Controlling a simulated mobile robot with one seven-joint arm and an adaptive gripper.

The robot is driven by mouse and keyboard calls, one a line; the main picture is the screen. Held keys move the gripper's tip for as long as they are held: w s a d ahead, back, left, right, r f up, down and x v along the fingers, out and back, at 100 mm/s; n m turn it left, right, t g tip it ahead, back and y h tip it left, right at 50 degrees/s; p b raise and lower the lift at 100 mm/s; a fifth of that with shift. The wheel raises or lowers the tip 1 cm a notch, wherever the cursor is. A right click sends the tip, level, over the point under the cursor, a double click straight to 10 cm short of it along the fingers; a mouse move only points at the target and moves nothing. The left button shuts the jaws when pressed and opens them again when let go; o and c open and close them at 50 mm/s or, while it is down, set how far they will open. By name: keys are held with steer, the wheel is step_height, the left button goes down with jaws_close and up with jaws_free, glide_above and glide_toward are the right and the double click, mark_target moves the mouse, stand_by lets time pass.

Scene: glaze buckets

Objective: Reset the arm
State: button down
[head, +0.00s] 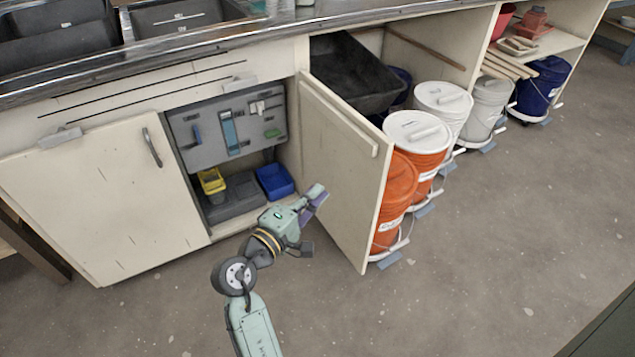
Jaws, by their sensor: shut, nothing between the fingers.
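My arm reaches up from the bottom of the head view, with pale green links and dark joints. My gripper (317,196) is at its end, in front of the open cabinet and close to the left of the open cabinet door (335,160). It looks shut, and I see nothing held in it. Its fingertips are small in this view, and I cannot tell whether it touches the door.
The cabinet holds a yellow container (211,181) and a blue bin (275,181). Orange buckets (396,192), white buckets (443,105) and a blue bucket (540,88) stand right of the door. A closed door (90,190) is at left. The floor (500,240) at right is clear.

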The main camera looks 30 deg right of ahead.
steer(key=shift+s+a, duration=0.25)
